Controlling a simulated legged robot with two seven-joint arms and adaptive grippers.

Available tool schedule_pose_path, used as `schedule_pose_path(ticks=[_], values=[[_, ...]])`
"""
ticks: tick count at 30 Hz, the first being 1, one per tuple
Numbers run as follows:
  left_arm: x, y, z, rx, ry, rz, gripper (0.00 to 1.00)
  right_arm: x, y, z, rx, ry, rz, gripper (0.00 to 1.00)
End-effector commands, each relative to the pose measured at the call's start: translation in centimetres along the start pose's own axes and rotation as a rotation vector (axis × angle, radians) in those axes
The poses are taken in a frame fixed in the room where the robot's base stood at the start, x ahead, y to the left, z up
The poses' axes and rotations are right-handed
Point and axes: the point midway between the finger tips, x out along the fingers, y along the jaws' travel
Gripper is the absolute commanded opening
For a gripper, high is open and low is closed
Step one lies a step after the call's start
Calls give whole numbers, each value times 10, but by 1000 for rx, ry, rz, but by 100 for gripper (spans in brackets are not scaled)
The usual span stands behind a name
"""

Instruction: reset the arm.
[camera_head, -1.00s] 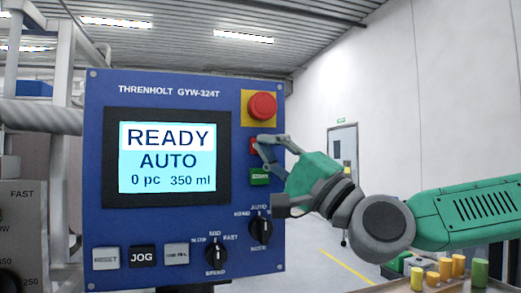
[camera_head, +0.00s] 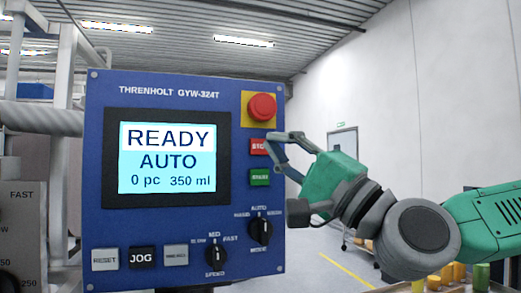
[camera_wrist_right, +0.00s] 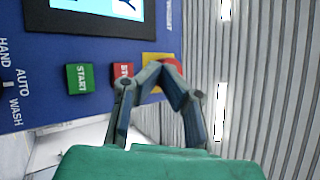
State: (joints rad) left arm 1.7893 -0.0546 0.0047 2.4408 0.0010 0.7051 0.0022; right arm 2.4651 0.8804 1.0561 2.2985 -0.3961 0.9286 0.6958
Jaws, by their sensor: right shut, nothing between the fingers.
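My right gripper (camera_head: 275,139) is shut and empty, in front of the right edge of the blue control panel (camera_head: 180,90). Its fingertips are close to the red stop button (camera_head: 258,147), partly covering its right side; I cannot tell whether they touch. In the right wrist view the shut fingertips (camera_wrist_right: 168,68) overlap the yellow plate and red emergency knob (camera_wrist_right: 170,59), with the green start button (camera_wrist_right: 79,78) to the left. The panel screen (camera_head: 167,157) reads READY, AUTO, 0 pc, 350 ml. My left gripper is not in view.
The red emergency knob (camera_head: 262,107) sits above the stop button, the green start button (camera_head: 260,177) below. Lower are two selector knobs (camera_head: 260,231) and a row of buttons including JOG (camera_head: 142,257). Coloured cylinders (camera_head: 455,272) stand at lower right. Open room lies right of the panel.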

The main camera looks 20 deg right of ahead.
Motion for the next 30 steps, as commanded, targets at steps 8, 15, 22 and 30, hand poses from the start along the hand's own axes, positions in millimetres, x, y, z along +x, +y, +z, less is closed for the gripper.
schedule_pose_path(ticks=[8,15,22,30], values=[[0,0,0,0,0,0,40,0,0,0,0,-1,0,0],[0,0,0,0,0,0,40,0,0,0,-1,-1,0,0],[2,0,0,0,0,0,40,-3,22,5,-7,-9,42,0],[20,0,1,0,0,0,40,-52,188,43,-73,-94,383,0]])
